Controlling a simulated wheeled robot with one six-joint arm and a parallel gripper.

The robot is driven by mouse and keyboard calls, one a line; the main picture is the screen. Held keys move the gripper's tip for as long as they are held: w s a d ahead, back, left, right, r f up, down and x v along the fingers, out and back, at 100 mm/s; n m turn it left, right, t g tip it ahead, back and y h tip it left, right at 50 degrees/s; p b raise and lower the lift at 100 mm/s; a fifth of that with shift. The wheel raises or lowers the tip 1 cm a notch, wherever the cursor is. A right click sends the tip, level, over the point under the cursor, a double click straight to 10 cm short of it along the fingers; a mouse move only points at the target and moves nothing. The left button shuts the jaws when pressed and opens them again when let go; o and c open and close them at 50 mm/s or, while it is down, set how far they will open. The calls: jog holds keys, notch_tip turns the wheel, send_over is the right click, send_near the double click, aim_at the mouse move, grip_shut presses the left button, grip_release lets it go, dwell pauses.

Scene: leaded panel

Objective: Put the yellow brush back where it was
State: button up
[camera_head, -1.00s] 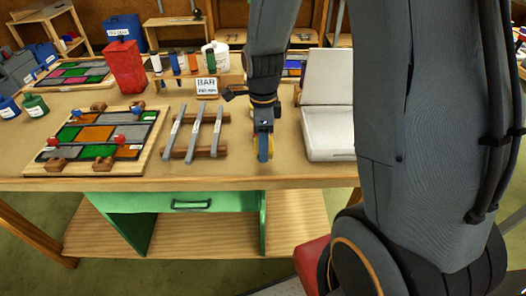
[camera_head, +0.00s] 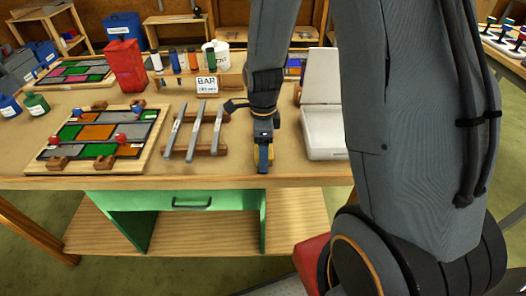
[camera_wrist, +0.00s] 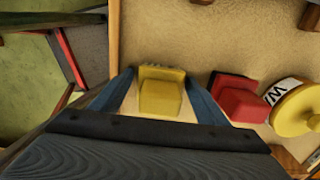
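My gripper (camera_head: 263,166) points down over the front edge area of the bench, between the metal bars and the white open case. In the wrist view, its two blue fingers (camera_wrist: 160,84) stand on either side of the yellow brush (camera_wrist: 160,95), which fills the gap between them. They look shut on it. In the head view only a little yellow (camera_head: 271,154) shows around the fingers. Whether the brush touches the bench top (camera_head: 235,170) cannot be told.
The wrist view shows a red block (camera_wrist: 238,98) and a yellow-lidded labelled jar (camera_wrist: 298,110) close by. Bars on a wooden rack (camera_head: 196,132) lie left, beside a leaded panel (camera_head: 97,138). The white case (camera_head: 324,132) is at right. A BAR sign (camera_head: 207,85) stands behind.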

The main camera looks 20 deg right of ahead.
notch_tip(320, 180, up, 12)
jog(key=shift+r+b, duration=0.1)
jog(key=shift+b, duration=1.05)
jog(key=shift+s+n, duration=0.5)
jog(key=shift+n, duration=0.7)
jog(key=s+f+n, duration=0.1)
jog(key=s+n, duration=0.3)
jog(key=n, duration=0.5)
jog(key=s+f+n+t, duration=0.1)
jog(key=s+n, duration=0.3)
jog(key=n, duration=0.6)
jog(key=shift+s+f, duration=0.2)
jog(key=shift+f, duration=0.3)
